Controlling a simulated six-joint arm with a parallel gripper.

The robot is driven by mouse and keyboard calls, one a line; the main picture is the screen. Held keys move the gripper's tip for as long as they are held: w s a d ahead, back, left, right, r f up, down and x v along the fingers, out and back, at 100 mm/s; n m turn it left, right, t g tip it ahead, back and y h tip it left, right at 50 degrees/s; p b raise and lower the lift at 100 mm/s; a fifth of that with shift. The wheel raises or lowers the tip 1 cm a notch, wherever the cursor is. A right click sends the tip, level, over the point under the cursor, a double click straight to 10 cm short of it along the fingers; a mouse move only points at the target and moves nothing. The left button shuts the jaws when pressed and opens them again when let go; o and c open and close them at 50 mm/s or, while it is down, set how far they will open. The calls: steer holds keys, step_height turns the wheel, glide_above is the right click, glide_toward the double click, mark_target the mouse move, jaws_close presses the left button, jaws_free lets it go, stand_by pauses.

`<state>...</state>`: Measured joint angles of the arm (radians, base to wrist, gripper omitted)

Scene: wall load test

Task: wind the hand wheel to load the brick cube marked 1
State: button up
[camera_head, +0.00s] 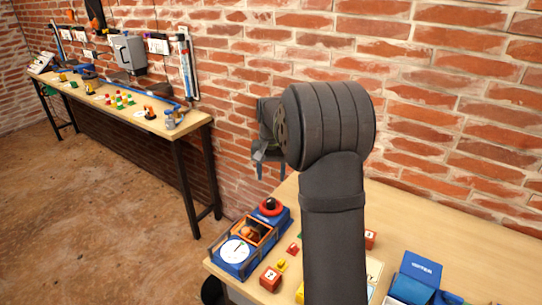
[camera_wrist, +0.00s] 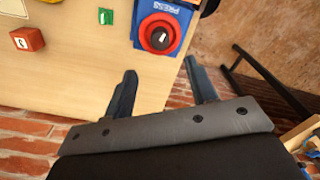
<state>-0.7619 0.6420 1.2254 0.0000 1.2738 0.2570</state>
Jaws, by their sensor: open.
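A blue press (camera_head: 222,262) stands at the left end of the near table, with a white dial (camera_head: 236,251) at its front. Its red hand wheel (camera_head: 270,206) with a dark hub is at the far end; the wheel (camera_wrist: 158,35) also shows in the wrist view. Reddish-orange contents show inside the orange frame (camera_head: 265,229), but I cannot identify them. A red cube (camera_head: 270,278) with a white label sits outside, right of the press; its mark is too small to read surely. My gripper (camera_head: 268,174) is open and empty, above and apart from the wheel. Its fingers (camera_wrist: 160,70) point toward the wheel.
Another red cube (camera_head: 370,239) sits behind my arm. Small yellow (camera_head: 281,266), red (camera_head: 293,249) and green (camera_wrist: 105,16) pieces lie near the press. A blue open box (camera_head: 412,285) stands at the right. A brick wall (camera_head: 440,120) rises behind; a second bench (camera_head: 187,124) is farther left.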

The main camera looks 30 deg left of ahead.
step_height(320, 180, up, 7)
glide_above(271, 200)
steer(key=shift+f, duration=0.15)
stand_by(0.5)
step_height(271, 200, down, 17)
steer(key=shift+f, duration=0.15)
stand_by(0.4)
stand_by(0.4)
